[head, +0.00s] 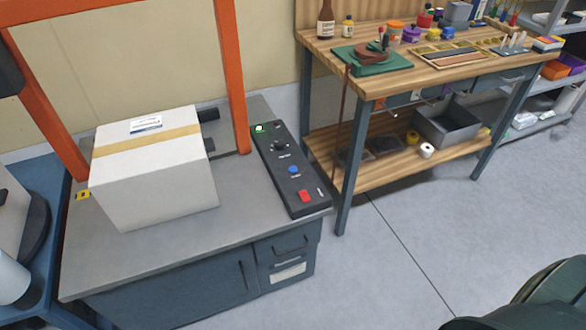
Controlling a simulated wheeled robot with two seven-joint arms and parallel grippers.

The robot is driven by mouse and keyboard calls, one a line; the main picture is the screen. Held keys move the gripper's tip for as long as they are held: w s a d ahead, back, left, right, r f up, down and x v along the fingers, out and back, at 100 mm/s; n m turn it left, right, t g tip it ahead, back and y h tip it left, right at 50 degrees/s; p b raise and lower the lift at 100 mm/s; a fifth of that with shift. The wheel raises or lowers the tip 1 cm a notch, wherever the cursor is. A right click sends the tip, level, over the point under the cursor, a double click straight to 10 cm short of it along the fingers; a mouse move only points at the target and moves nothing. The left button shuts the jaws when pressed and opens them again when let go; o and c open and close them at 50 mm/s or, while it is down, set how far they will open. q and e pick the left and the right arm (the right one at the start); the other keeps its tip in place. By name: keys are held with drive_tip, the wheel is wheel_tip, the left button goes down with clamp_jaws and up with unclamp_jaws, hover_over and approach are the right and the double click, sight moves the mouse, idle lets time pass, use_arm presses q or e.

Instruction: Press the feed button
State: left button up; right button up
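A dark control panel (272,160) lies along the right side of the grey machine top, to the right of the box. Nothing touches the panel's controls. Neither of my grippers can be made out in this view.
A white taped carton (155,180) sits on the grey machine top (235,215) by an orange frame (232,75). A wooden workbench (440,72) with tools and jars stands at the back right. Open floor (400,230) lies right of the machine. A dark green object (545,300) fills the lower right corner.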

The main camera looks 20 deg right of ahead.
drive_tip(key=shift+s, duration=0.1)
drive_tip(key=shift+c, duration=0.2)
drive_tip(key=c, duration=1.5)
drive_tip(key=shift+w, duration=0.3)
clamp_jaws()
use_arm(q)
drive_tip(key=shift+w, duration=0.2)
drive_tip(key=shift+s+f, duration=0.15)
drive_tip(key=shift+s, duration=0.75)
use_arm(e)
drive_tip(key=shift+s, duration=0.1)
use_arm(q)
drive_tip(key=shift+w, duration=0.1)
use_arm(e)
drive_tip(key=shift+s, duration=0.1)
